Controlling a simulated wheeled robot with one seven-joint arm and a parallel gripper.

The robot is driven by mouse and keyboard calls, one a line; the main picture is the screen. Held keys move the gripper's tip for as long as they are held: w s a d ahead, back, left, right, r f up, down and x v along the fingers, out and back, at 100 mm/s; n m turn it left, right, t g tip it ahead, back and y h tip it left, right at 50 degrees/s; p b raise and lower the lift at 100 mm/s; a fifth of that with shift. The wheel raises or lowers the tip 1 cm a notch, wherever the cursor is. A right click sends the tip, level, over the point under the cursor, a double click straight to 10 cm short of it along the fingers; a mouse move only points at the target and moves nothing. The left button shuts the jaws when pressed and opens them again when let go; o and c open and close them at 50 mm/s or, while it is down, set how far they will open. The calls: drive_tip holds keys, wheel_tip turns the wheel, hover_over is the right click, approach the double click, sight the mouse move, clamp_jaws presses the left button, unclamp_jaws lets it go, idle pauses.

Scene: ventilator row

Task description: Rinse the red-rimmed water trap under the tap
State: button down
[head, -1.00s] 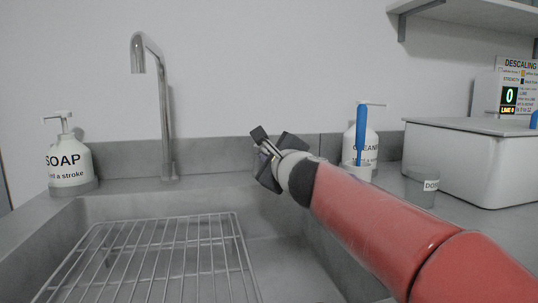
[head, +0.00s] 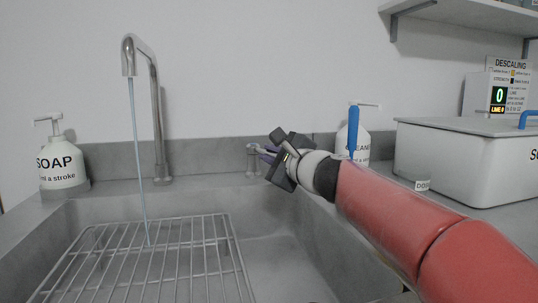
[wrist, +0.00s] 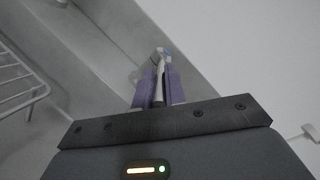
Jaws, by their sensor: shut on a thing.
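The tap (head: 158,110) stands behind the sink, and a thin stream of water (head: 137,150) runs from its spout down to the wire rack (head: 185,219). A small metal tap lever (head: 253,160) stands at the sink's back ledge. My gripper (head: 267,152) is shut on this lever. In the wrist view the purple fingers of my gripper (wrist: 158,86) close around the grey lever (wrist: 160,62), which has a blue mark near its top. I see no red-rimmed water trap in either current view.
A soap bottle (head: 62,160) stands left of the tap. A cleaner bottle (head: 363,143) and a blue-handled brush (head: 353,130) are behind my arm. A white lidded bath (head: 450,165) fills the right counter. The sink's right part is empty.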

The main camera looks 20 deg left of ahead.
drive_tip(key=c, duration=1.5)
unclamp_jaws()
drive_tip(key=shift+o, duration=0.2)
drive_tip(key=b+v, duration=0.2)
drive_tip(key=v, duration=0.6)
drive_tip(key=shift+f, duration=0.1)
